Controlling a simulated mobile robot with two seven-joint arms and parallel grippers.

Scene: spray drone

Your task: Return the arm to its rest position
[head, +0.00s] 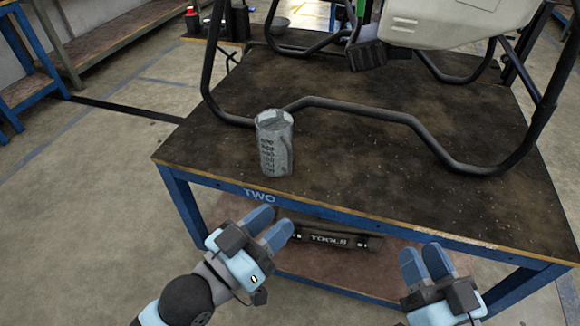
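My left gripper (277,218) is in front of the table's near edge, below the "TWO" label. Its two blue fingers stand a little apart with nothing between them. My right gripper (421,250) is in front of the table further right, also with its blue fingers slightly apart and empty. A grey cylindrical canister (274,145) stands upright on the table near its front left edge, beyond my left gripper and apart from it. The drone (455,22) stands on the table on black tube legs, only partly in view.
The dark-topped table (400,190) has a blue frame. A bag marked "TOOLS" (330,238) lies on its lower shelf. Black leg tubes (370,113) run behind the canister. Bottles (193,20) stand on a surface at the back. Open floor (90,220) lies to the left.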

